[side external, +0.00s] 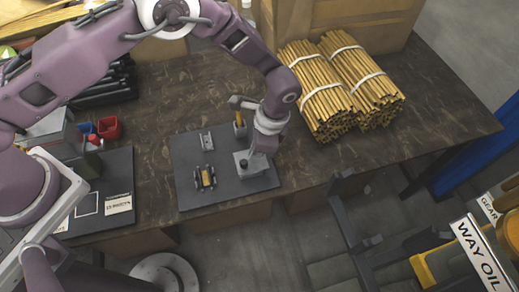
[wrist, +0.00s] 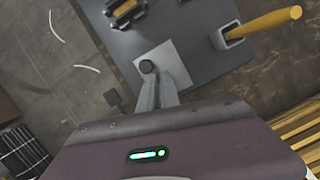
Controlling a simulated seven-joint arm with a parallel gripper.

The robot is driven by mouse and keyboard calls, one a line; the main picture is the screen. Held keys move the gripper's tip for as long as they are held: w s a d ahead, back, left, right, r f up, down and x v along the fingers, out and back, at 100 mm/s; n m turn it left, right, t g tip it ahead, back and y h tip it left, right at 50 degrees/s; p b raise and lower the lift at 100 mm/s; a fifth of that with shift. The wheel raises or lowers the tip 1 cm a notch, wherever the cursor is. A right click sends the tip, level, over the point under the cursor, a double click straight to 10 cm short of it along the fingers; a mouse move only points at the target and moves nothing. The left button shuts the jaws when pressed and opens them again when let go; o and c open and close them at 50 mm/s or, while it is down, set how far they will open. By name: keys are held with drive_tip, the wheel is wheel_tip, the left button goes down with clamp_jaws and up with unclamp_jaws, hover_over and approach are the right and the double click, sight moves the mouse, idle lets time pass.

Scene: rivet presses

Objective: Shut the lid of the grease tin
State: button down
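No grease tin or open lid can be made out for certain. A pale grey block with a round black knob on top (side external: 243,161) stands at the right of the dark mat; its square top also shows in the wrist view (wrist: 162,56). My gripper (side external: 252,153) points down right beside this knob. In the wrist view my gripper's fingers (wrist: 158,86) lie over the block's near edge, close together. Whether they touch the block or have a gap between them cannot be told. My wrist hides part of the block's far side.
On the mat (side external: 222,199) are a black and yellow device (side external: 204,178), a grey slotted plate (side external: 207,142) and a yellow-handled tool in a holder (side external: 240,124). Bundles of rods (side external: 318,95) lie behind right. A red bin (side external: 109,127) is left. The table's right side is mostly clear.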

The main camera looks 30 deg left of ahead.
drive_tip(key=d, duration=0.1)
drive_tip(key=w+d, duration=0.1)
drive_tip(key=shift+w+d, duration=0.25)
drive_tip(key=shift+d, duration=0.15)
drive_tip(key=v, duration=1)
drive_tip(key=shift+d, duration=0.35)
wheel_tip(320, 180, up, 14)
drive_tip(key=n+t+h, duration=0.1)
drive_tip(key=n, duration=0.2)
hover_over(263, 162)
drive_tip(key=w+a, duration=0.3)
drive_tip(key=s+a+r+n+t+h, duration=0.1)
drive_tip(key=s+a+r, duration=0.2)
drive_tip(key=a+r, duration=0.15)
drive_tip(key=s+a+r+n+t, duration=0.1)
drive_tip(key=s+a+r+n, duration=0.15)
drive_tip(key=r, duration=0.35)
drive_tip(key=s+a+r+n+t, duration=0.2)
drive_tip(key=s+a+r, duration=0.3)
drive_tip(key=s+a, duration=0.25)
drive_tip(key=s+a+f+n+t, duration=0.1)
drive_tip(key=s+a+n, duration=0.1)
drive_tip(key=s, duration=0.4)
drive_tip(key=s+a+f+n+t, duration=0.1)
drive_tip(key=s+a+f+n, duration=0.1)
drive_tip(key=s, duration=0.4)
drive_tip(key=shift+s, duration=0.25)
